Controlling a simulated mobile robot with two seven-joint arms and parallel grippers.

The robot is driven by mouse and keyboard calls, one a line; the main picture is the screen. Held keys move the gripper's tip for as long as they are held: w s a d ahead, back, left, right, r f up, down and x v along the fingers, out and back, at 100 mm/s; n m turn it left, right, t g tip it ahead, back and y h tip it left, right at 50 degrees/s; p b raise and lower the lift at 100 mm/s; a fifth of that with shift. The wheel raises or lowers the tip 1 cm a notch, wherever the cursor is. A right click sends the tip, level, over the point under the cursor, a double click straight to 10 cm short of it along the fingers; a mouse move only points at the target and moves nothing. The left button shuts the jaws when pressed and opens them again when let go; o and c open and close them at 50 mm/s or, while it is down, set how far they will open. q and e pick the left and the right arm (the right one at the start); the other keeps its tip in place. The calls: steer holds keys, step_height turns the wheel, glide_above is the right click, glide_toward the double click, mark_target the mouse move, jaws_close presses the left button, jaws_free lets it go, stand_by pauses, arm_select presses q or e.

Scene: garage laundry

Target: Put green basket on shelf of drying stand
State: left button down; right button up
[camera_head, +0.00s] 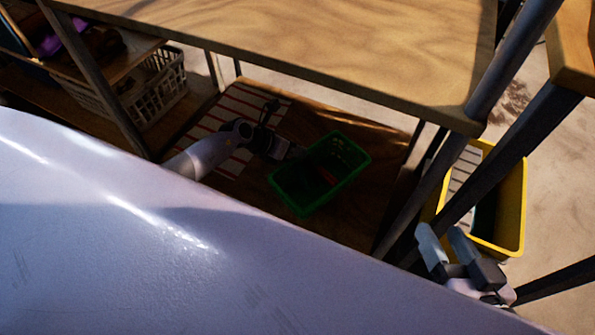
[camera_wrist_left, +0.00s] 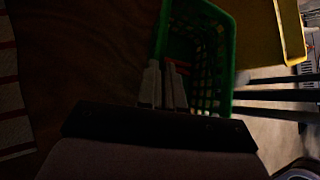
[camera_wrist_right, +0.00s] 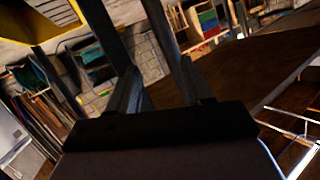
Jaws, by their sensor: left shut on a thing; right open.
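The green basket (camera_head: 345,180) is over or on the lower wooden shelf (camera_head: 370,130) of the stand; I cannot tell whether it touches the boards. My left gripper (camera_head: 290,152) reaches in under the wooden top and is shut on the basket's left side wall. In the left wrist view, its fingers (camera_wrist_left: 165,85) close at the rim of the basket (camera_wrist_left: 225,75). My right gripper (camera_head: 448,240) is open and empty, outside the stand beside its dark legs. Its spread fingers also show in the right wrist view (camera_wrist_right: 155,85).
The wooden top (camera_head: 310,35) hangs above the shelf, with dark metal legs around it. A striped cloth (camera_head: 222,125) lies on the shelf's left part. A yellow bin (camera_head: 510,200) stands right of the legs. A white crate (camera_head: 155,90) sits at the far left.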

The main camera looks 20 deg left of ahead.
arm_select(q)
step_height(320, 180, down, 6)
steer(key=b, duration=0.3)
steer(key=shift+w+r, duration=0.1)
steer(key=shift+r, duration=0.05)
arm_select(e)
steer(key=shift+s+d+r+n+t+h, duration=0.1)
steer(key=shift+s+d+n+t+h, duration=0.1)
steer(key=shift+d+n+t, duration=0.3)
steer(key=shift+s+d+r+n+t+h, duration=0.1)
steer(key=shift+s+d+n+t+h, duration=0.1)
steer(key=shift+d+t, duration=0.35)
steer(key=shift+d, duration=0.15)
arm_select(q)
steer(key=c, duration=1.3)
jaws_free()
arm_select(e)
steer(key=shift+r+g, duration=0.1)
steer(key=shift+g, duration=0.15)
